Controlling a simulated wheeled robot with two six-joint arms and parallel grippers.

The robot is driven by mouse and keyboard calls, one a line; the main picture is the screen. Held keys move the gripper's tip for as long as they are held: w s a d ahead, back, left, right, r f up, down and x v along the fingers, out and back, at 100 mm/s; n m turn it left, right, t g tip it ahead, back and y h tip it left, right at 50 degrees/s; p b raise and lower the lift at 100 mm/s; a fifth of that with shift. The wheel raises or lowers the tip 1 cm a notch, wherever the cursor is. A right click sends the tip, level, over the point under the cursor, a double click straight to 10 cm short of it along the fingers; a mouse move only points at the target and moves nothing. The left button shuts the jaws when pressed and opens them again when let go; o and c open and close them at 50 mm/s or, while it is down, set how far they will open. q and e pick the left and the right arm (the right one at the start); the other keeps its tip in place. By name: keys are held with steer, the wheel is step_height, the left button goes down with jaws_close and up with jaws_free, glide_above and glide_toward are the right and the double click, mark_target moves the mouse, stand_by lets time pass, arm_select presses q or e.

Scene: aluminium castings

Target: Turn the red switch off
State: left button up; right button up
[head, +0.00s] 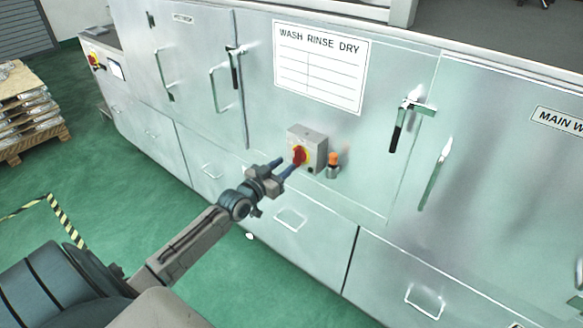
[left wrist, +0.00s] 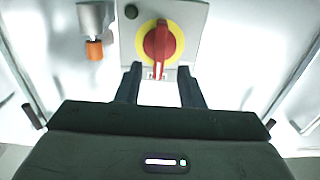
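The red switch (head: 299,156) is a rotary knob on a yellow disc, on a grey box (head: 316,143) fixed to the machine's front. In the left wrist view the red knob (left wrist: 159,46) has its handle in line with the picture's vertical, at the top centre. My left gripper (head: 284,167) is just in front of the switch. In the left wrist view its two fingers (left wrist: 157,86) are apart, with nothing between them, just below the knob's lower end. I cannot tell whether they touch the box. My right gripper is not in view.
An orange-tipped fitting (head: 333,164) sticks out right beside the box. Door handles (head: 407,122) project from the metal panels. Another red and yellow switch (head: 94,60) is on the far left cabinet. A loaded pallet (head: 28,110) stands at left on the green floor.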

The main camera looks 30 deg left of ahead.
mark_target(294, 158)
arm_select(q)
steer(key=shift+w+d+b, duration=0.2)
steer(key=shift+w+b, duration=0.4)
steer(key=shift+w, duration=1.55)
jaws_close()
